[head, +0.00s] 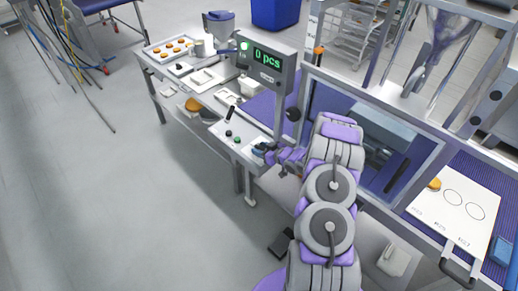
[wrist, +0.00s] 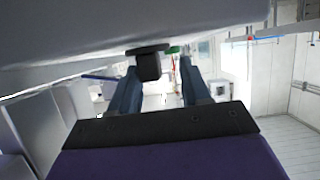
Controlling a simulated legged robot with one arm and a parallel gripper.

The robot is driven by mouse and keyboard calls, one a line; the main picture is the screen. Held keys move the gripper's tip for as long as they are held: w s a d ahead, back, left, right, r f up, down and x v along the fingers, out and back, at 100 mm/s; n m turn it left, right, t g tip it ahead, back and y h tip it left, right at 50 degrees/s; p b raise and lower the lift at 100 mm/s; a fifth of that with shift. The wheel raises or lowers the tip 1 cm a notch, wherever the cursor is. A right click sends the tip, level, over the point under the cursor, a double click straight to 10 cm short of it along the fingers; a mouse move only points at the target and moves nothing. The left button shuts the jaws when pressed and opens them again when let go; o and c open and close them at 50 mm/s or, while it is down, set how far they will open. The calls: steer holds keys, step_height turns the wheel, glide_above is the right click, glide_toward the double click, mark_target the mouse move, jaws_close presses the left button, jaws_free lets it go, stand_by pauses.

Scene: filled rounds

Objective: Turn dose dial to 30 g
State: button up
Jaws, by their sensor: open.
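My gripper (head: 264,151) is at the right end of the white control panel (head: 222,139), below the display. In the wrist view my gripper (wrist: 160,66) has its two blue fingers apart. A black knob (wrist: 149,65), which looks like the dose dial, shows between the fingertips, closer to the left finger. I cannot tell whether either finger touches it. No scale or 30 g mark is readable. In the head view the knob is hidden by or merges with my gripper. The display (head: 267,57) reads 0 pcs in green.
The panel also carries a green button (head: 228,133) and a black lever (head: 231,113). A tray of orange rounds (head: 170,47) is at the far end of the bench. A white board with circles (head: 455,205) lies at the right on a purple belt. Open floor is at the left.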

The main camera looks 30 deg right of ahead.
steer(key=shift+w+d+f, duration=0.25)
steer(key=shift+w+f, duration=0.05)
steer(key=shift+w, duration=0.2)
steer(key=shift+w+d+f, duration=0.1)
steer(key=shift+w+d, duration=0.1)
steer(key=shift+d, duration=0.25)
steer(key=shift+a, duration=0.6)
steer(key=shift+c, duration=1.2)
steer(key=shift+d, duration=0.3)
jaws_close()
steer(key=shift+s+a, duration=0.1)
steer(key=shift+a, duration=0.1)
